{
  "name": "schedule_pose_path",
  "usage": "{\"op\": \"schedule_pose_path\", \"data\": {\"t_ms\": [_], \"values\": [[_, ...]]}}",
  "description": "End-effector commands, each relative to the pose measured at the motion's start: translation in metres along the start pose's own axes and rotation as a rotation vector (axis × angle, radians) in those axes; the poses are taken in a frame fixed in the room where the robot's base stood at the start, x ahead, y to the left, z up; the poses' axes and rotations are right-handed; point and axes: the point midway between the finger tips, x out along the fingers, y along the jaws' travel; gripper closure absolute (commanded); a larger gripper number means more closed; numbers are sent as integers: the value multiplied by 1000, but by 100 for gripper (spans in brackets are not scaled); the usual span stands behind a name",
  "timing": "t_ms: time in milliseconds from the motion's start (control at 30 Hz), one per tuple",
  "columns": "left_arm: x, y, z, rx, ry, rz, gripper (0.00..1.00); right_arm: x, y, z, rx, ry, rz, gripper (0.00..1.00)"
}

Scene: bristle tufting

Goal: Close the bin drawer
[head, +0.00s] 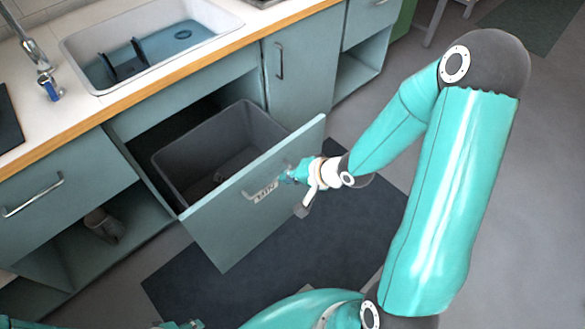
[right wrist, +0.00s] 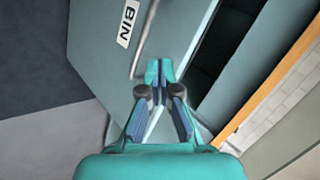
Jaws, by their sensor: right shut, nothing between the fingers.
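The bin drawer (head: 225,238) is pulled far out from the cabinet, its front panel standing well clear of the opening. A grey bin (head: 250,130) sits inside it. The panel also fills much of the right wrist view (right wrist: 90,65), with its bar handle (right wrist: 143,40) and white BIN label (right wrist: 128,22). My right gripper (head: 288,177) is at the outer face of the panel, beside the handle and label. Its fingertips (right wrist: 160,72) are together and empty; I cannot tell whether they touch the panel. A little of my left gripper (head: 182,325) shows at the bottom edge.
A counter with a wooden edge (head: 180,68) and a sink (head: 208,20) runs above the drawer. A closed drawer (head: 60,205) is to the left and a closed cupboard door (head: 303,75) to the right. A dark mat (head: 210,290) lies on the floor in front.

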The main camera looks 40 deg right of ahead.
Motion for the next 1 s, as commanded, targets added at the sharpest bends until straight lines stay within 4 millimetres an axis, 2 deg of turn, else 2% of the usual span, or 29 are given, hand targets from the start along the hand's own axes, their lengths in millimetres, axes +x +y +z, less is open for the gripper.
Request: {"op": "schedule_pose_path", "data": {"t_ms": [33, 100, 233, 400, 533, 667, 1000], "values": [[41, -15, 0, 0, 0, 0, 60, 5, 22, -18, 64, 67, -46, 100], [64, -23, 0, 0, 0, 0, 60, -7, 29, -36, 148, 123, -102, 100], [98, -36, -1, 0, 0, 0, 60, -30, 43, -55, 266, 193, -179, 100], [122, -44, -1, 0, 1, 0, 60, -51, 54, -61, 357, 230, -227, 100], [125, -45, -1, 0, 1, 0, 60, -58, 55, -62, 386, 235, -239, 100], [118, -42, -1, 0, 1, 0, 60, -58, 52, -63, 396, 231, -244, 100], [86, -31, -1, 0, 1, 0, 60, -32, 45, -70, 396, 227, -239, 100]]}}
